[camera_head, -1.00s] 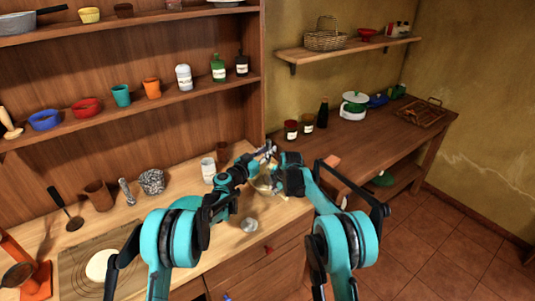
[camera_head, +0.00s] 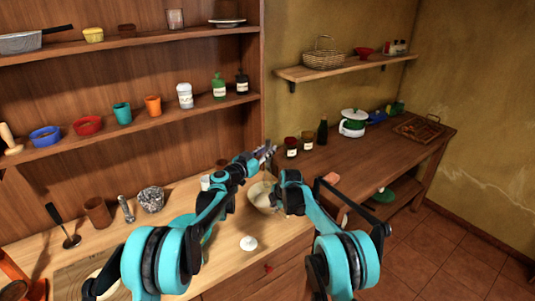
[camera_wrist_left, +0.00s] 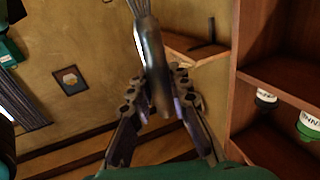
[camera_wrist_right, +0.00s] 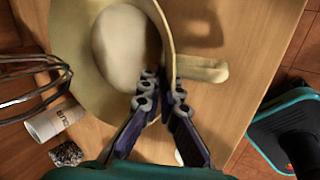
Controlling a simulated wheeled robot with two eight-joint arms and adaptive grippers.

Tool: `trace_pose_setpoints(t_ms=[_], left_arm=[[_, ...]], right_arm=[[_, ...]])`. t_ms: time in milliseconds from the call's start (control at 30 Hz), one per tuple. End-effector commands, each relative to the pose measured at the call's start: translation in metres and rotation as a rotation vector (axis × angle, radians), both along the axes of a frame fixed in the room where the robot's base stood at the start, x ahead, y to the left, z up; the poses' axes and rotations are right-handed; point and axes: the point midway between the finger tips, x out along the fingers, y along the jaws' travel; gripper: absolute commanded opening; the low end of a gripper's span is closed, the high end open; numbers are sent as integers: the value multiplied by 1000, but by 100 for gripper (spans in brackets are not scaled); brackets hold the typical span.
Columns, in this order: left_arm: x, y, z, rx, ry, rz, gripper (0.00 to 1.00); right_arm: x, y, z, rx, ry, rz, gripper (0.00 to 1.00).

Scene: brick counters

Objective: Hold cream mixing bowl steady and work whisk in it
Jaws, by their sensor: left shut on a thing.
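The cream mixing bowl (camera_head: 258,200) stands on the wooden counter; its pale inside shows in the right wrist view (camera_wrist_right: 122,45). My right gripper (camera_head: 280,198) has its fingers on either side of the bowl's rim, close together (camera_wrist_right: 164,88), and appears shut on it. My left gripper (camera_head: 260,158) is shut on the whisk's grey handle (camera_wrist_left: 155,70) and is higher than the bowl. The whisk's wires show at the top of the left wrist view and at the left of the right wrist view (camera_wrist_right: 45,95), apart from the rim. Its full pose is unclear.
A white labelled cup (camera_wrist_right: 55,120) and a crumpled silver ball (camera_head: 151,199) are left of the bowl. A small white item (camera_head: 248,243) lies in front. Shelves (camera_head: 180,112) with jars rise behind. Another counter (camera_head: 395,150) with jars stands right.

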Motion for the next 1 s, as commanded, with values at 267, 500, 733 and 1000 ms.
trace_pose_setpoints(t_ms=[267,500,733,1000], left_arm=[[0,0,0,0,0,0,0],[0,0,0,0,0,0,0],[0,0,0,0,0,0,0],[0,0,0,0,0,0,0]], right_arm=[[0,0,0,0,0,0,0],[0,0,0,0,0,0,29],[-1,-1,3,0,0,0,29],[-18,-10,43,0,0,-1,29]])
